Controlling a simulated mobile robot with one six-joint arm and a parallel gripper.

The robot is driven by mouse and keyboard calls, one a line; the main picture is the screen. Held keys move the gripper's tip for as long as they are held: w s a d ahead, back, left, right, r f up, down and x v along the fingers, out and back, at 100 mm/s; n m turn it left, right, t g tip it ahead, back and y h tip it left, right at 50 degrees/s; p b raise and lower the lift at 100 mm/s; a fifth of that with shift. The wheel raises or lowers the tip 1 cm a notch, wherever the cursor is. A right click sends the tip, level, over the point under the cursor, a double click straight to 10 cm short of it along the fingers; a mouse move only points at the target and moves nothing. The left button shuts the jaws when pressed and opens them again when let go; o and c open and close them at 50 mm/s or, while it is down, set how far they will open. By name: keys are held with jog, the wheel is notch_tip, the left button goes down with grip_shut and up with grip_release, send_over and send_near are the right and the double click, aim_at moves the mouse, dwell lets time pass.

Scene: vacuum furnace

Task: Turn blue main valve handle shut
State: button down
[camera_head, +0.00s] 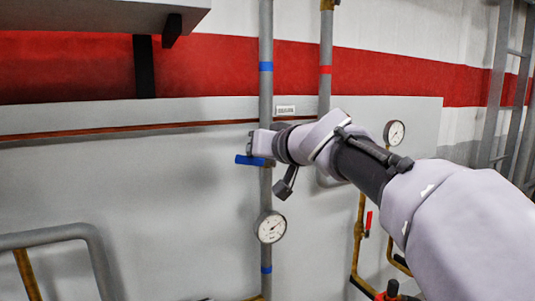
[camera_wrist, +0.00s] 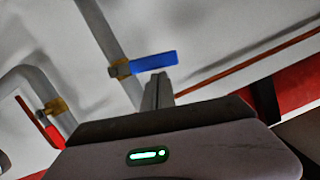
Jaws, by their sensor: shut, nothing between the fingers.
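The blue valve handle (camera_head: 250,160) sticks out to the left, crosswise to the grey vertical pipe (camera_head: 265,75). In the wrist view the blue handle (camera_wrist: 154,62) extends from a brass valve body (camera_wrist: 119,70) on that pipe. My gripper (camera_head: 251,143) is at the pipe, just above the handle in the head view, and hides part of the valve. In the wrist view my gripper (camera_wrist: 158,86) has its fingers together, with the tips close to the handle's edge. I cannot tell whether they touch it. Nothing is between the fingers.
A round gauge (camera_head: 271,227) sits on the pipe below the valve. Another gauge (camera_head: 395,133) and a red handle (camera_head: 368,222) are to the right. A red valve handle (camera_wrist: 46,127) shows at left in the wrist view. The wall panel left of the handle is clear.

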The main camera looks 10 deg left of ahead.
jog(key=s+d+r+p, duration=0.1)
jog(key=s+d+r, duration=0.5)
jog(key=s, duration=0.1)
jog(key=shift+d+p, duration=0.35)
jog(key=shift+p, duration=0.05)
jog(key=shift+s, duration=0.1)
